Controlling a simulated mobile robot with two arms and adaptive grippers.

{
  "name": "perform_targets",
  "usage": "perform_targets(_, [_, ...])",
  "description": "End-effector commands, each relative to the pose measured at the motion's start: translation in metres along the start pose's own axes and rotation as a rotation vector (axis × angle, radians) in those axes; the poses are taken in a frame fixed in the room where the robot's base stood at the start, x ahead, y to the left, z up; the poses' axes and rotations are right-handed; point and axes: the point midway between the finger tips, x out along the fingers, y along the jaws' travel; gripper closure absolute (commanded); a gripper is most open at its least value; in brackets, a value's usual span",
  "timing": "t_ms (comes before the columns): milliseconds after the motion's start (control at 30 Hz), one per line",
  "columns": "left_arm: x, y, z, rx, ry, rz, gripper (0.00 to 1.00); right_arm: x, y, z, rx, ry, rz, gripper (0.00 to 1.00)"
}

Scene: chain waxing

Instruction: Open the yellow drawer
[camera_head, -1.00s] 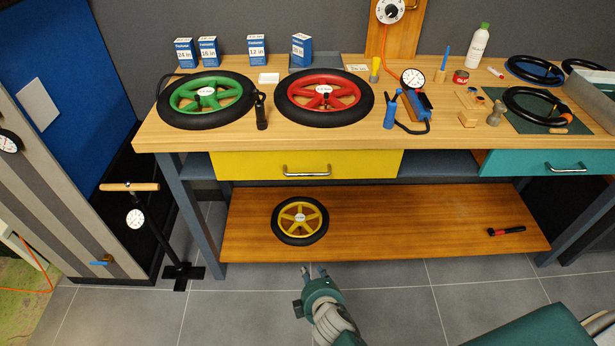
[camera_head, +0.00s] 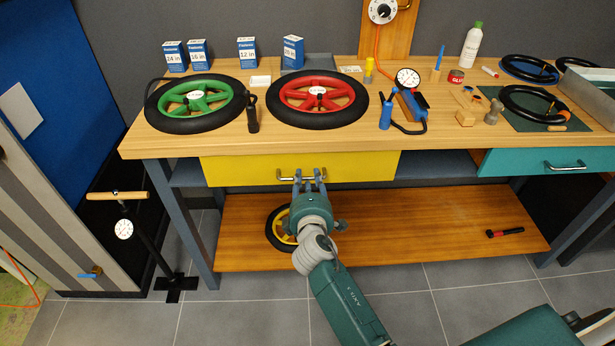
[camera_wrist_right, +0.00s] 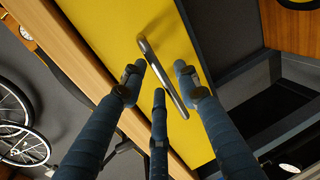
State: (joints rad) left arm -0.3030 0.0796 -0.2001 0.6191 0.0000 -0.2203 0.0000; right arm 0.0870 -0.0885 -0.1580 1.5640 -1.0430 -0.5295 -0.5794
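The yellow drawer (camera_head: 228,171) sits under the workbench top, its front looking flush with the bench. Its metal bar handle (camera_head: 286,178) is partly hidden behind my right gripper (camera_head: 309,178), which is right at the handle. In the right wrist view, the yellow drawer front (camera_wrist_right: 168,20) fills the middle. The handle (camera_wrist_right: 153,57) runs slantwise between the spread blue fingers of my right gripper (camera_wrist_right: 161,85). The fingers are apart; I cannot tell whether any touches the bar. My left gripper is not in view.
The bench top (camera_head: 270,145) overhangs just above the drawer. A lower shelf (camera_head: 400,225) holds a yellow wheel (camera_head: 276,229), partly behind my right arm, and a red-black hammer (camera_head: 505,232). A teal drawer (camera_head: 520,162) is at right. A floor pump (camera_head: 125,230) stands at left.

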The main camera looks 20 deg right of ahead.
Motion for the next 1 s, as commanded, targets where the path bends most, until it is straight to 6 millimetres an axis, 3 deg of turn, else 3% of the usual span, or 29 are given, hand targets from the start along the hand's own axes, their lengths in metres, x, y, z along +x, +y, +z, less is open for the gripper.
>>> perform_targets(200, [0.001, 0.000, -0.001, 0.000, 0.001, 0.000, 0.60, 0.017, 0.000, -0.001, 0.001, 0.001, 0.000, 0.69])
perform_targets(467, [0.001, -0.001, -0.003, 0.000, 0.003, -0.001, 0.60, 0.017, 0.000, 0.000, 0.001, 0.001, -0.001, 0.69])
perform_targets(633, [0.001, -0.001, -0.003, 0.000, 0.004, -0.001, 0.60, 0.017, -0.001, 0.000, 0.001, 0.001, -0.001, 1.00])
perform_targets(1000, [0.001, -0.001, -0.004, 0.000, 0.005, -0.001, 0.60, 0.017, -0.002, 0.000, 0.001, 0.001, -0.003, 1.00])
